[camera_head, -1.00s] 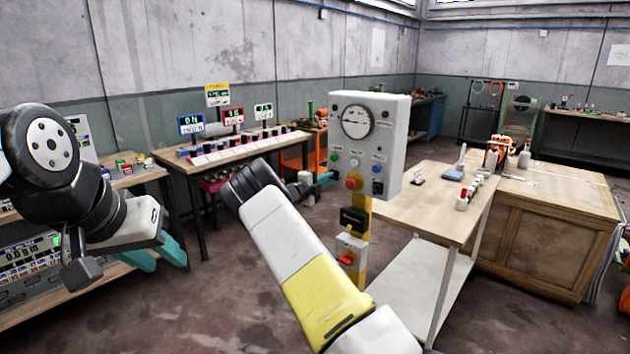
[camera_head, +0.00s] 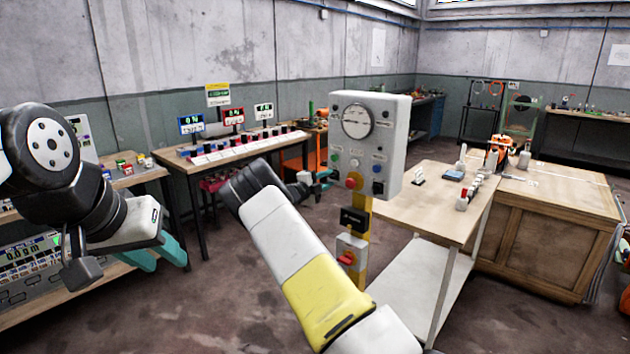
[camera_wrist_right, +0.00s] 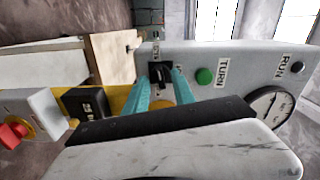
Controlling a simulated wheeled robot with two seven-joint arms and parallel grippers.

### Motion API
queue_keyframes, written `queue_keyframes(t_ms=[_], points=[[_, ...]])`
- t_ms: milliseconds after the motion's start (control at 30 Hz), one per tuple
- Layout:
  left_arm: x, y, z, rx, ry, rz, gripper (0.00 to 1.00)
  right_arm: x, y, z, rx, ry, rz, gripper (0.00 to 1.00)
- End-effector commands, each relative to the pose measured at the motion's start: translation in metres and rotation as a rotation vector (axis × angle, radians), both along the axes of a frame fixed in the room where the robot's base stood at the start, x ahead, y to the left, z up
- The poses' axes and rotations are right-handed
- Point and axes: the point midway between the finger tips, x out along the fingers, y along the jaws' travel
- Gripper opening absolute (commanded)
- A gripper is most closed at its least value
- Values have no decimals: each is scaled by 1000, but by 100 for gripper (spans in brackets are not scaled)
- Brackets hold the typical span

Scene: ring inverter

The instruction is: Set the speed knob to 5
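A grey control box (camera_head: 395,150) on a yellow post has a round gauge, coloured buttons and a black knob (camera_wrist_right: 160,73). In the right wrist view, my right gripper (camera_wrist_right: 161,79) has its two teal fingers on either side of this knob, at the box face. The fingertips are very close to the knob, but I cannot tell if they press on it. The label by the knob is too small to read. In the head view, this gripper (camera_head: 320,183) is partly hidden beside the box. My left gripper (camera_head: 166,260) is open and empty at the left, away from the box.
A green button (camera_wrist_right: 204,76) sits beside the fingers. A box with a red switch (camera_head: 347,257) is lower on the post. A wooden table (camera_head: 425,205) stands right behind the box. A bench with small displays (camera_head: 233,116) is behind at the left.

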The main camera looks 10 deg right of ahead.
Motion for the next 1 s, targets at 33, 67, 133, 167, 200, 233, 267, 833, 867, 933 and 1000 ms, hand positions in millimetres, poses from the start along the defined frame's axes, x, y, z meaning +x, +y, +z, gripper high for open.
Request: queue_keyframes(t_ms=[33, 67, 133, 167, 200, 233, 267, 833, 867, 933, 1000], points=[[0, 0, 0, 0, 0, 0, 36, 0, 0, 0, 0, -2, -1, 31], [0, 0, 0, 0, 0, 0, 36, 0, 0, 1, 0, -2, -1, 31], [0, 0, 0, 0, 0, 0, 36, 0, 0, 1, 0, -2, -1, 31], [0, 0, 0, 0, 0, 0, 36, 0, 0, 1, 0, -2, -1, 31], [0, 0, 0, 0, 0, 0, 36, -1, 2, 1, 0, -1, 0, 31], [0, 0, 0, 0, 0, 0, 36, -2, 3, 1, 0, -1, 0, 31], [0, 0, 0, 0, 0, 0, 36, -4, 6, 1, 0, -1, 0, 31], [0, 0, 0, 0, 0, 0, 36, -48, 62, 0, 0, 0, 0, 31], [0, 0, 0, 0, 0, 0, 36, -48, 62, 0, 0, 0, 0, 31], [0, 0, 0, 0, 0, 0, 36, -48, 62, 0, 0, 0, 0, 31], [0, 0, 0, 0, 0, 0, 36, -48, 62, 0, 0, 0, 0, 31]])
